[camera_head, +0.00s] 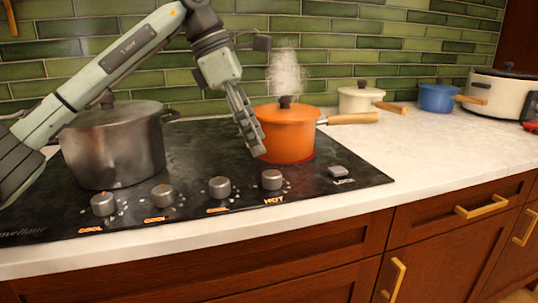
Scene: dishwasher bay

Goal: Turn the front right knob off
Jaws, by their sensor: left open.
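A row of grey knobs runs along the front of the black cooktop (202,145). The rightmost round knob (272,179) has a glowing "HOT" label in front of it. Another round knob (219,187) is left of it, and its label is hard to read. Two more knobs, the third (163,195) and the leftmost (103,204), have "COOL" labels. My left gripper (248,130) is open and points down beside the orange pot (287,136), above and behind the rightmost round knob, apart from it. My right gripper is out of view.
The orange pot steams over a red ring, its handle (352,118) pointing right. A large steel pot (113,146) stands at left, partly behind my arm. A flat square button (338,171) sits at the cooktop's right corner. The white counter (425,140) is clear there.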

